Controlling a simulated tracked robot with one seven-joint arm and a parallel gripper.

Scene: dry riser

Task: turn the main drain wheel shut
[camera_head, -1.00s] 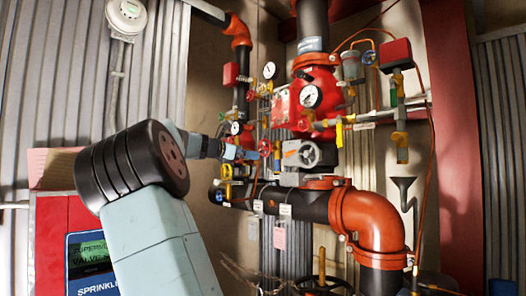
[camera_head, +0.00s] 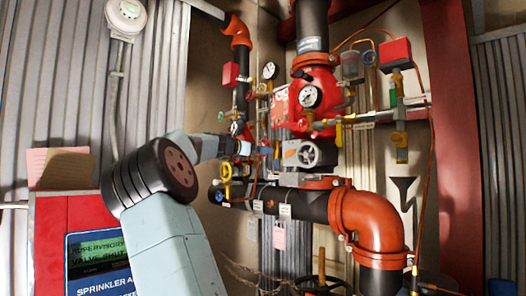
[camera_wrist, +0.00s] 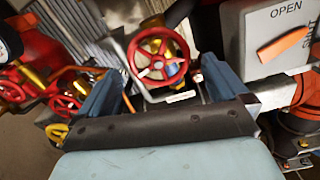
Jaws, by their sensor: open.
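A red spoked handwheel (camera_wrist: 160,66) on a brass valve is in the upper middle of the wrist view. It lies between the blue fingers of my gripper (camera_wrist: 163,75), which are apart and not closed on it. A pale tag below the wheel is too small to read, so I cannot confirm that this is the main drain wheel. I cannot tell whether the fingers touch the rim.
A grey box marked OPEN (camera_wrist: 268,35) with an orange pointer is close right of my gripper. Other red wheels (camera_wrist: 62,107) lie left. A yellow wheel (camera_head: 226,172) and black pipe (camera_head: 300,205) are below. A red cabinet (camera_head: 80,215) stands at left.

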